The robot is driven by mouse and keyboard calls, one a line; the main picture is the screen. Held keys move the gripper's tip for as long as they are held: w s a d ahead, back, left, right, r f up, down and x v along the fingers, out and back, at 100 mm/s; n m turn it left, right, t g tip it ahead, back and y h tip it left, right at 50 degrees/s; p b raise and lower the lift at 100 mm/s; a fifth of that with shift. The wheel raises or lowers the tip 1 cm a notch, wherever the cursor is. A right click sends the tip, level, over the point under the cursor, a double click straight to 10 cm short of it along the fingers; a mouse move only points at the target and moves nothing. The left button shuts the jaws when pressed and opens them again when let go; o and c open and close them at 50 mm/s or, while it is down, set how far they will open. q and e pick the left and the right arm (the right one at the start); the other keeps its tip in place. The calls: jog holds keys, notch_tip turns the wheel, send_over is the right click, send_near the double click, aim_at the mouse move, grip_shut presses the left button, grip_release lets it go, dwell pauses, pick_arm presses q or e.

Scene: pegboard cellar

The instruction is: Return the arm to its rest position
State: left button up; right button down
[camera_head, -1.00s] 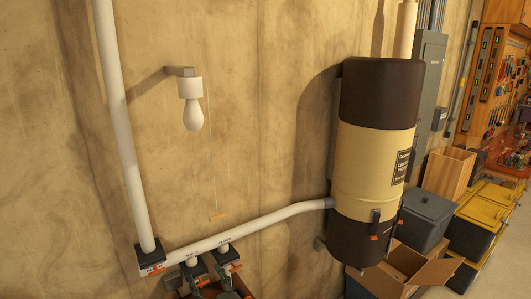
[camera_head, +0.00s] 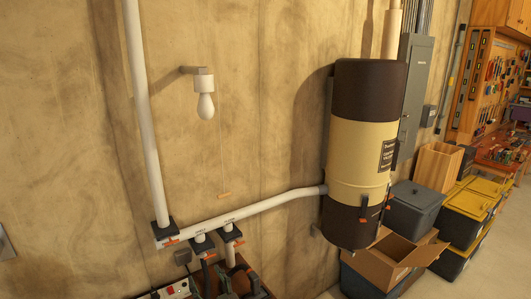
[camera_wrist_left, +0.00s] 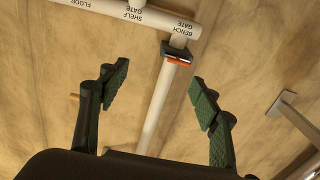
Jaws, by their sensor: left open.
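My left gripper (camera_head: 238,283) shows only in part, as dark shapes at the bottom edge of the head view, in front of the wall pipes. In the left wrist view its two fingers (camera_wrist_left: 160,100) with green pads are spread wide, with nothing between them. Behind them in that view are the wall and a white pipe (camera_wrist_left: 155,112), apparently not held. The rest of the left arm is mostly out of sight. My right gripper is in neither view.
The white wall pipe (camera_head: 265,206) has black-and-orange gates (camera_head: 165,232). A bulb lamp (camera_head: 204,98) with a pull cord hangs above. A dust collector (camera_head: 357,155) stands right, above an open cardboard box (camera_head: 392,264) and lidded bins (camera_head: 412,208). A power strip (camera_head: 175,290) is low left.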

pick_arm(q)
jog(key=s+a+f+m+g+h, duration=0.15)
jog(key=s+a+f+g, duration=0.25)
jog(key=s+a+f, duration=0.65)
jog(key=s+a+f+g+h, duration=0.25)
jog(key=s+a+f, duration=0.4)
jog(key=f, duration=0.65)
jog(key=s+f+m+g+h, duration=0.2)
jog(key=s+f+m+h, duration=0.15)
jog(key=s, duration=0.95)
jog(key=s+f+m+g+h, duration=0.25)
jog(key=s+f, duration=0.25)
jog(key=s, duration=0.7)
notch_tip(320, 180, down, 35)
jog(key=s+d+g+b, duration=0.2)
jog(key=s+b, duration=0.1)
jog(key=b, duration=0.2)
jog(key=s+f+g+b, duration=0.1)
jog(key=s+f+b, duration=0.4)
jog(key=s+f, duration=1.5)
notch_tip(320, 180, down, 3)
jog(key=shift+d+m, duration=0.2)
jog(key=shift+m, duration=0.25)
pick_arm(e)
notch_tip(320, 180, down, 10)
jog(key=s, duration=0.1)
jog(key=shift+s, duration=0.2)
